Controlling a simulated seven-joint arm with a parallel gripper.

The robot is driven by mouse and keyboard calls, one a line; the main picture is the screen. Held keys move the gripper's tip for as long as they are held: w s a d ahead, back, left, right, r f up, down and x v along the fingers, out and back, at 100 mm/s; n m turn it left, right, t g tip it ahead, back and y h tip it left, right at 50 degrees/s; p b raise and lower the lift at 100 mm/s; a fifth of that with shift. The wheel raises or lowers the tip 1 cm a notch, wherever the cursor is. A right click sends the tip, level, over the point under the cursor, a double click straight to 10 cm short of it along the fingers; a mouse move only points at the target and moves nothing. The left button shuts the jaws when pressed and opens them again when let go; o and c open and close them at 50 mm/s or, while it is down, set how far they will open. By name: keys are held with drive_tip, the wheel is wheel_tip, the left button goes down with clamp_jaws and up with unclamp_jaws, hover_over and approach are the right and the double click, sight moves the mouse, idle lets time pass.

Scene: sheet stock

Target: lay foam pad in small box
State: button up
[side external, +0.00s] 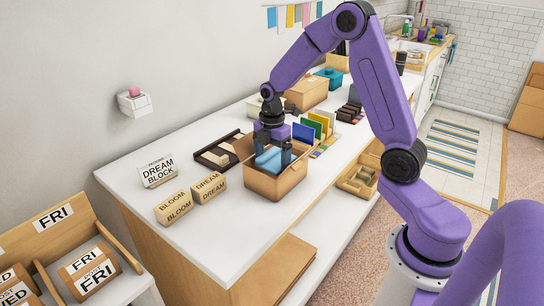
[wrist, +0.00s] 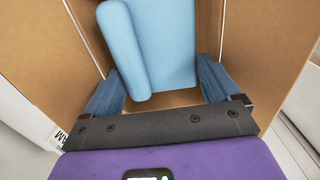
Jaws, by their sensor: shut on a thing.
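The small box (side external: 277,187) is an open brown cardboard box on the white counter; its walls also surround the wrist view (wrist: 268,45). The light blue foam pad (side external: 267,160) is inside the box opening. In the wrist view the pad (wrist: 168,45) has a thick folded or rolled strip along its left side. My gripper (side external: 272,149) points down into the box, its blue fingers (wrist: 160,88) on either side of the pad's near end, shut on it. Whether the pad touches the box floor is hidden.
Upright coloured sheets (side external: 318,124) stand just behind the box. A dark tray (side external: 217,150) lies to its left. Tan blocks (side external: 174,208) and a "DREAM BLOCK" sign (side external: 158,171) stand at the front left. The counter in front of the box is clear.

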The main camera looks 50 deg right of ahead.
sight(272, 163)
drive_tip(key=shift+f, duration=0.6)
drive_tip(key=o, duration=0.7)
drive_tip(key=shift+o, duration=0.2)
drive_tip(key=shift+r, duration=0.1)
wheel_tip(272, 163, up, 12)
drive_tip(key=s+a+m, duration=0.3)
drive_tip(key=s+a, duration=0.9)
drive_tip(key=s, duration=0.1)
drive_tip(key=s+a+f+m, duration=0.1)
drive_tip(key=s+f+m, duration=0.1)
drive_tip(key=s, duration=1.4)
drive_tip(key=shift+f, duration=0.2)
